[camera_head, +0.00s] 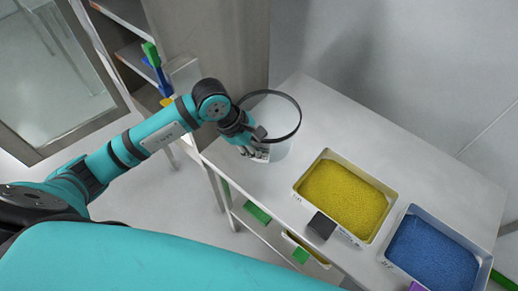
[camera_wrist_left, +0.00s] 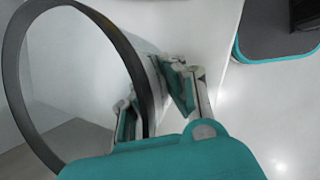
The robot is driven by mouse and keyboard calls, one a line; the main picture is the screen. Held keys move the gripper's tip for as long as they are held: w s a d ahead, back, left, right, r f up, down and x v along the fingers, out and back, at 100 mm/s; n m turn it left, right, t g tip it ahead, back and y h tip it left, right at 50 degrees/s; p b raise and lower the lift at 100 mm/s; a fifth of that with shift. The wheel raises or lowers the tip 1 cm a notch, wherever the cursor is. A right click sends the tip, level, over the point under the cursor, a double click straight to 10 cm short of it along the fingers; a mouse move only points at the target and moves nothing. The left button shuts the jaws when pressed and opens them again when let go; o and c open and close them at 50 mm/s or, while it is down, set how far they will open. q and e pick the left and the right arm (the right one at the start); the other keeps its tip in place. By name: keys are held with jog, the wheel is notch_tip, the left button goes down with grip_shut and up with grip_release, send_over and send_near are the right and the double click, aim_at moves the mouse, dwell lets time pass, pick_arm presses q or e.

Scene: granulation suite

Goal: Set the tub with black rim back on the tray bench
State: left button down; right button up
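The tub with black rim (camera_head: 287,146) is a pale, see-through round vessel at the left end of the tray bench (camera_head: 375,128). Its black rim also shows large in the left wrist view (camera_wrist_left: 112,31). My left gripper (camera_head: 262,154) is at the tub's near side, one finger inside the rim and one outside. In the left wrist view its fingers (camera_wrist_left: 152,92) come together on the wall, so it looks shut on the tub. The tub looks upright; its base is partly hidden, and I cannot tell whether it touches the bench. My right gripper is not in view.
A tray of yellow granules (camera_head: 345,198) and a tray of blue granules (camera_head: 432,255) stand on the bench, right of the tub. Bare bench top lies behind them. A wooden cabinet (camera_head: 225,45) and shelves (camera_head: 130,55) stand to the left.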

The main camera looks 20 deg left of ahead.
aim_at(259, 160)
pick_arm(q)
jog(key=shift+w+r, duration=0.1)
jog(key=shift+w, duration=0.35)
notch_tip(259, 160, down, 3)
jog(key=shift+r+p, duration=0.15)
jog(key=shift+p, duration=0.65)
jog(key=shift+f, duration=0.5)
jog(key=c, duration=1.5)
grip_release()
jog(key=shift+s+a+r, duration=0.1)
jog(key=shift+a+r, duration=0.2)
jog(key=shift+r, duration=0.1)
jog(key=b+v, duration=0.2)
jog(key=v, duration=0.9)
jog(key=shift+s, duration=0.1)
